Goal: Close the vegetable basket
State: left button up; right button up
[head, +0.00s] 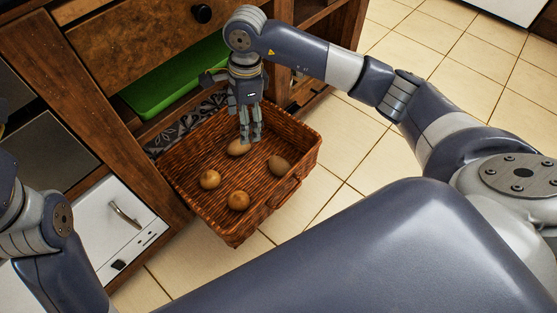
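The vegetable basket (221,222) is a brown wicker drawer, pulled out of the wooden cabinet over the tiled floor. Several round, potato-like vegetables (210,179) lie on its bottom. My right gripper (250,137) points down into the basket, its fingertips just above or touching a vegetable (238,148) near the back; I cannot tell which. Its fingers look close together, but whether they are shut is unclear. My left arm shows at the left edge; its gripper is out of view.
A green tray (180,85) sits in the cabinet (125,50) above the basket, under a wooden drawer with a dark knob (202,13). A white appliance door with a handle (126,214) stands left of the basket. Tiled floor (345,150) to the right is clear.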

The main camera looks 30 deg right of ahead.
aim_at(204, 149)
jog(key=k, duration=1)
